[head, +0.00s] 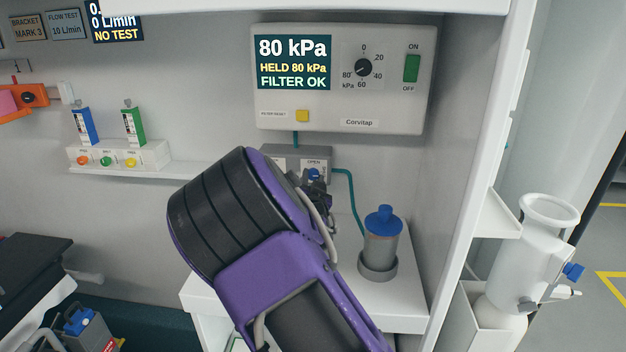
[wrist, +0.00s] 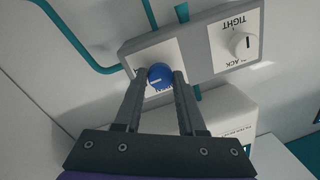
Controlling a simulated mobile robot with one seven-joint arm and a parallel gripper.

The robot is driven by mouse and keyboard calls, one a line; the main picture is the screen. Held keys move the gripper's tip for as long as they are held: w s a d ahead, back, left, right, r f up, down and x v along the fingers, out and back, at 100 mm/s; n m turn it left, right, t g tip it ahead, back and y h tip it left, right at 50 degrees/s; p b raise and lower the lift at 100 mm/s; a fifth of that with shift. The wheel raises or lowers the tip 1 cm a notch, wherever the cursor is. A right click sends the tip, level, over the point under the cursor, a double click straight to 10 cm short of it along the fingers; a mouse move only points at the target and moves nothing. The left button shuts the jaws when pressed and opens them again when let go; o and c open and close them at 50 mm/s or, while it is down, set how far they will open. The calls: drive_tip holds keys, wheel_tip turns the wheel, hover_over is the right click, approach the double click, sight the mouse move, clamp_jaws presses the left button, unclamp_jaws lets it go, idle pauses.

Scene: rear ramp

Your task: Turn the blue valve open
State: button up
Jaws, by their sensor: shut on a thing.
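The blue valve (wrist: 159,76) is a small round knob on a grey block (wrist: 132,48), with a pale line across its face. In the wrist view my gripper (wrist: 161,80) has one finger on each side of the knob, shut on it. In the head view my gripper (head: 316,184) reaches the block under the wall panel, and a bit of the blue valve (head: 313,173) shows below the word OPEN. The fingers cover most of the lettering around the knob in the wrist view.
A white knob (wrist: 242,45) marked TIGHT sits beside the valve. The panel (head: 345,110) above reads 80 kPa, HELD 80 kPa and FILTER OK. A blue-capped canister (head: 381,250) stands close on the right of my arm. A teal tube (head: 352,200) runs to it.

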clamp_jaws()
drive_tip(key=shift+n, duration=0.3)
drive_tip(key=n+b, duration=0.1)
drive_tip(key=n, duration=0.1)
drive_tip(key=shift+n, duration=0.3)
drive_tip(key=n, duration=0.4)
drive_tip(key=shift+r+g+b, duration=0.1)
drive_tip(key=shift+g+b, duration=0.2)
drive_tip(key=shift+g, duration=0.1)
drive_tip(key=n+h+p, duration=0.1)
drive_tip(key=n, duration=0.3)
drive_tip(key=shift+a+n, duration=0.1)
drive_tip(key=shift+n, duration=0.2)
drive_tip(key=shift+n+p, duration=0.6)
drive_tip(key=shift+n, duration=1.2)
